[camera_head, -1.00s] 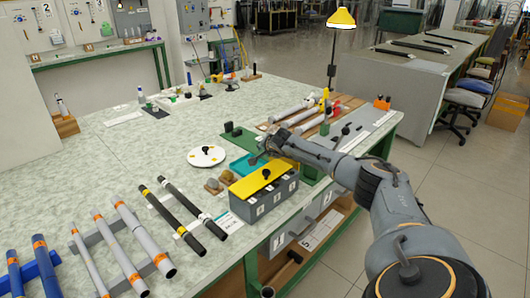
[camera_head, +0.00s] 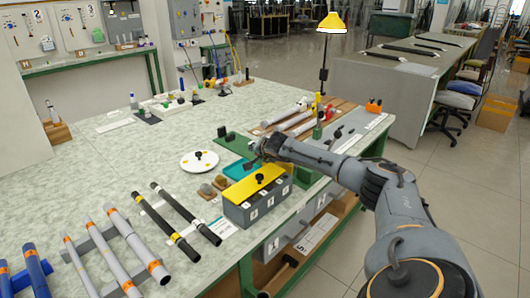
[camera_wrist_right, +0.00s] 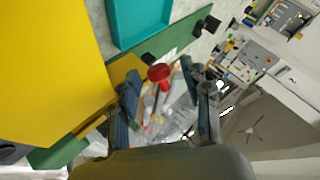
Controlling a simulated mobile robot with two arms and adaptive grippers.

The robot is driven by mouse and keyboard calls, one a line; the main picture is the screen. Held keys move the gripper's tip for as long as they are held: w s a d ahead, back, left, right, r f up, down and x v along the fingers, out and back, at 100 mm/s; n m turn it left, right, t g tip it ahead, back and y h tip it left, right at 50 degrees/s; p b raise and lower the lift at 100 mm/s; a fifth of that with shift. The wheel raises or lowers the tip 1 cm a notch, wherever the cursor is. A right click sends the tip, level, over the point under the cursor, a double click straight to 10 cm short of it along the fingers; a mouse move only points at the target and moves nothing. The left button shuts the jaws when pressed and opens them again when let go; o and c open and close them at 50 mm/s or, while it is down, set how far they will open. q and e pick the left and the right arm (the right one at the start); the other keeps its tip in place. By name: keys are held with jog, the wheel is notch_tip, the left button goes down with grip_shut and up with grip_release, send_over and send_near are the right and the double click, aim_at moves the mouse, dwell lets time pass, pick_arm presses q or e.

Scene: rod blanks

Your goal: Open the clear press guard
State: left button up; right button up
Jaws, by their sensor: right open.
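My right gripper (camera_head: 255,158) is above the bench, just behind the yellow-lidded grey box, beside the teal tray. In the right wrist view its two fingers (camera_wrist_right: 168,88) are spread apart. A red knob (camera_wrist_right: 159,73) shows between them, and I cannot tell whether they touch it. A pale, see-through area (camera_wrist_right: 172,120) lies around and below the knob; it may be the clear press guard, but its edges are unclear. In the head view my arm hides this spot, and I cannot make out the guard. My left gripper is not in view.
The grey box with a yellow lid (camera_head: 254,183) and black knob stands close to the gripper. The teal tray (camera_head: 237,170), a green plate (camera_head: 232,141) and a white disc (camera_head: 199,162) are nearby. Dark rods (camera_head: 162,219) lie at front. The bench's middle left is clear.

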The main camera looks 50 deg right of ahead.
jog(key=v, duration=0.9)
jog(key=shift+s+a+r, duration=0.15)
jog(key=shift+s+r, duration=0.05)
jog(key=shift+s, duration=0.1)
